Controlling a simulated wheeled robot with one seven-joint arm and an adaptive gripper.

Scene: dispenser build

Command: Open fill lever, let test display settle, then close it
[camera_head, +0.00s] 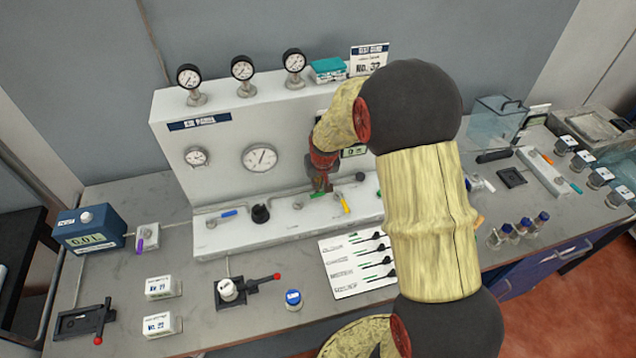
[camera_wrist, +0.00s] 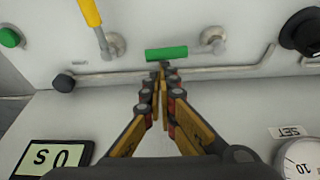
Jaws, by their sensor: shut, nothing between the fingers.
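A lever with a green handle (camera_head: 318,195) is on the bench panel's lower ledge. In the wrist view the green handle (camera_wrist: 166,53) lies crosswise beside its round grey valve mount (camera_wrist: 213,38). My gripper (camera_head: 328,187) is shut and empty. Its fingertips (camera_wrist: 161,68) are right at the green handle; whether they touch it I cannot tell. No label naming the fill lever is readable. A lit display (camera_wrist: 54,155) shows characters upside down at lower left in the wrist view; in the head view my arm partly hides the display (camera_head: 353,151).
A yellow lever (camera_head: 344,203) stands right of the green one, and a black knob (camera_head: 260,213) and blue lever (camera_head: 228,213) stand to its left. A thin pipe (camera_wrist: 190,71) runs along the ledge. A lever card (camera_head: 340,290) lies in front.

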